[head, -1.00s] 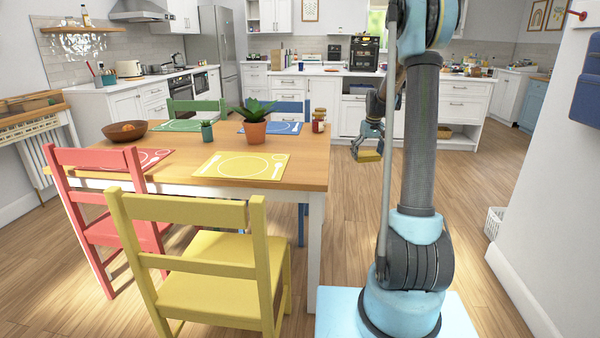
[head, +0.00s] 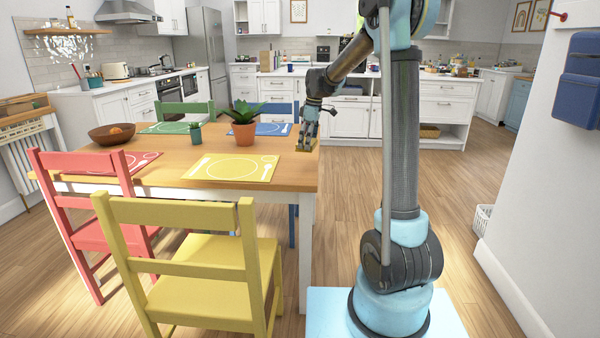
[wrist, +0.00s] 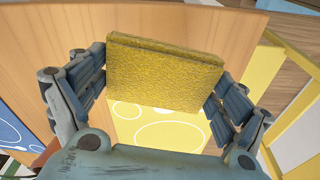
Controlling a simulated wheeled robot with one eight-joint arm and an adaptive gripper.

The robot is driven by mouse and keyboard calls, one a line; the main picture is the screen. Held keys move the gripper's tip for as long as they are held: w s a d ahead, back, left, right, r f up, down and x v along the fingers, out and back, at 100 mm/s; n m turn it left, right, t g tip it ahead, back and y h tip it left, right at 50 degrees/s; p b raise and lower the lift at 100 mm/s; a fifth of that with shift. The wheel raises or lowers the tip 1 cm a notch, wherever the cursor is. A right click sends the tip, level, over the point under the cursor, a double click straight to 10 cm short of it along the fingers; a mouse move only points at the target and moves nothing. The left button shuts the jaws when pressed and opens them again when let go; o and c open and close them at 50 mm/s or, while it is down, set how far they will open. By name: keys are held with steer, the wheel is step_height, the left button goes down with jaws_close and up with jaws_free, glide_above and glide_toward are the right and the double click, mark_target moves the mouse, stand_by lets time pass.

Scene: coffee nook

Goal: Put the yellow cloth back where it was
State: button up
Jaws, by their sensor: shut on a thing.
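The yellow cloth (wrist: 165,72) is a thick, folded, rough-textured pad. In the wrist view it is held between the two fingers of my gripper, which is shut on it at its left and right sides. In the head view my gripper (head: 306,138) is at the right end of the wooden dining table (head: 180,150), and only a little yellow shows beneath it. In the wrist view the table top and the yellow placemat (wrist: 165,125) lie behind the cloth. I cannot tell whether the cloth touches the table.
A potted plant (head: 244,130) stands left of my gripper. Yellow (head: 230,168), green and blue placemats, a small plant (head: 195,135) and a brown bowl (head: 112,133) are on the table. A yellow chair (head: 200,275) stands in front.

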mark_target(299, 169)
steer(key=s+a+n, duration=0.1)
steer(key=a+r, duration=0.1)
steer(key=shift+s+a+r+n, duration=0.1)
steer(key=shift+s+a+n, duration=0.25)
steer(key=shift+a+n, duration=0.05)
steer(key=shift+s+a+f, duration=0.1)
steer(key=shift+a+f, duration=0.1)
steer(key=shift+f, duration=4.7)
steer(key=o, duration=1.1)
steer(key=shift+f, duration=0.1)
steer(key=shift+c, duration=0.2)
